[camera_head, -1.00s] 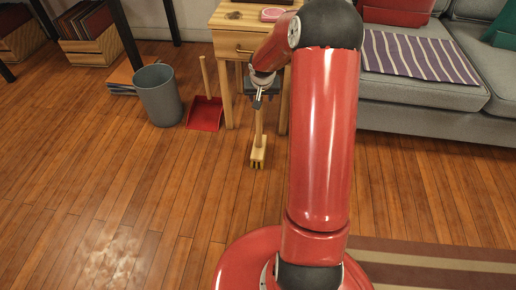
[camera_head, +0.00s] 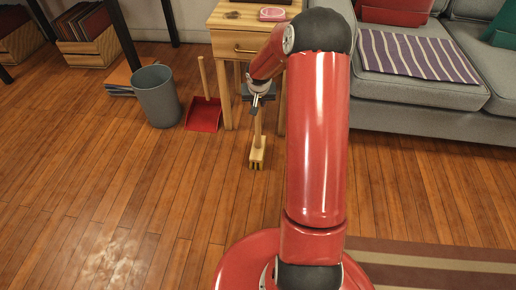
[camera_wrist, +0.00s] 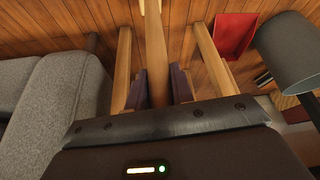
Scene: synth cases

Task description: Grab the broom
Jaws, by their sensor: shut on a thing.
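The broom (camera_head: 257,157) stands roughly upright on the wooden floor in front of the small wooden table, its pale wooden head low and its handle rising into my gripper (camera_head: 257,104). In the wrist view the light wooden handle (camera_wrist: 156,50) runs between the two dark finger pads of my gripper (camera_wrist: 160,88), which is shut on it. The part of the handle behind the gripper body is hidden. In the head view I cannot tell whether the head presses on the floor or hangs just above it.
The small wooden table (camera_head: 228,38) stands right behind the broom, its legs close to the handle. A red dustpan (camera_head: 204,115) and a grey bin (camera_head: 157,96) are to the left. A grey sofa (camera_head: 425,92) is to the right.

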